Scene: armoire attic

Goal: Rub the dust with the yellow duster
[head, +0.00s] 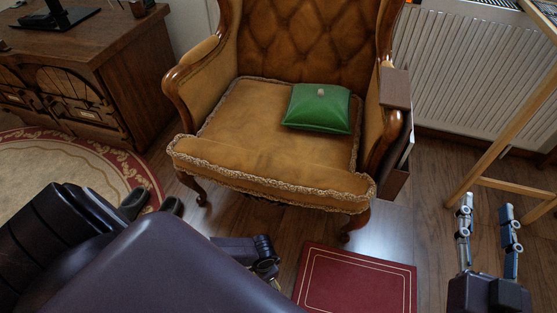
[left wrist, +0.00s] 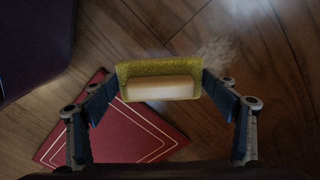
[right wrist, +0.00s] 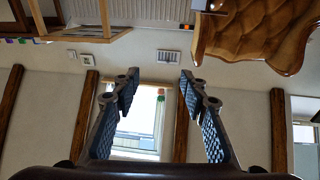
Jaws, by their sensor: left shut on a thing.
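The yellow duster (left wrist: 150,68) has a fuzzy yellow body and a cream block on the side facing the camera. My left gripper (left wrist: 161,84) is shut on it, one finger at each end. A pale, wispy patch of dust (left wrist: 216,55) lies on the wooden floor, just above and right of the duster in the left wrist view. I cannot tell whether the duster touches the floor. In the head view my left arm hides most of that gripper and the dust. My right gripper (head: 487,211) is open and empty at the lower right; it also shows in the right wrist view (right wrist: 158,82).
A red book-like panel (head: 360,282) lies on the floor, also visible in the left wrist view (left wrist: 110,125). A tufted armchair (head: 265,185) with a green cushion (head: 318,110) stands ahead. A wooden frame (head: 490,120) stands at right, a desk (head: 85,65) at left.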

